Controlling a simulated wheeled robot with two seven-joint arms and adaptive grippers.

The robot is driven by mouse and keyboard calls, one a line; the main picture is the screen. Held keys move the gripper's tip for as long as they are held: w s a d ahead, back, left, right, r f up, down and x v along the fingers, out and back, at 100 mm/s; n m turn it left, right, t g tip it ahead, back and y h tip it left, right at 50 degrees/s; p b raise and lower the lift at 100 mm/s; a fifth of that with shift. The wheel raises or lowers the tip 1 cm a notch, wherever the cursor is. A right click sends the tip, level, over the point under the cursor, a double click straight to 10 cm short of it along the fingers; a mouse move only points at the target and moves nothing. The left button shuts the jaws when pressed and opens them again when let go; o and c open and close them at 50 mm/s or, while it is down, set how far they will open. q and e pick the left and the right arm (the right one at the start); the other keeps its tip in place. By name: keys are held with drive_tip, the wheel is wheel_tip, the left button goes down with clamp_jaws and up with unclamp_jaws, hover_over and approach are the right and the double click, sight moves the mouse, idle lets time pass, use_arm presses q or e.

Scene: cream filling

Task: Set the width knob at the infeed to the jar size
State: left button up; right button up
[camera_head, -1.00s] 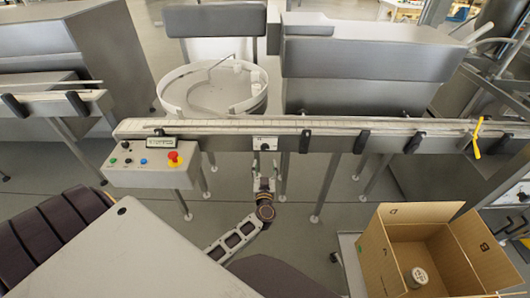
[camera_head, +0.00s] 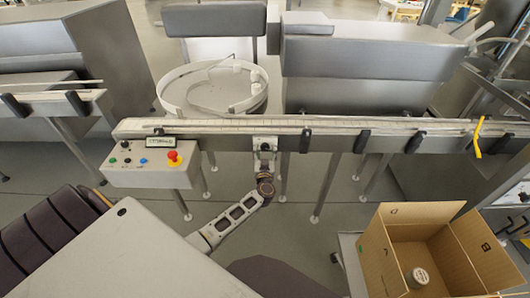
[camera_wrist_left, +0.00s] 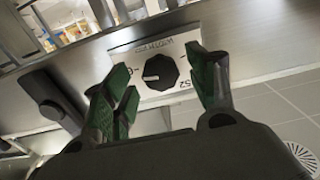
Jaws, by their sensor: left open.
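The width knob (camera_wrist_left: 160,72) is a round black dial on a white plate (camera_wrist_left: 133,56) with printed markings, one reading 52, on the conveyor's side. In the left wrist view my open left gripper (camera_wrist_left: 163,92) has its two green-padded fingers on either side of the knob, apart from it as far as I can see. In the head view my left gripper (camera_head: 264,148) is up at the conveyor's front face and covers most of the knob plate. My right gripper is not in view.
The conveyor (camera_head: 340,126) runs across the view. A control box (camera_head: 150,166) with a red button (camera_head: 173,158) hangs to the left. A round feeder bowl (camera_head: 213,90) stands behind. An open cardboard box (camera_head: 400,255) holds a jar (camera_head: 419,277) at lower right.

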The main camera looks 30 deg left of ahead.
use_arm(q)
drive_tip(key=shift+w+a, duration=0.15)
drive_tip(key=shift+w, duration=0.05)
drive_tip(key=c, duration=1)
drive_tip(key=shift+c, duration=0.2)
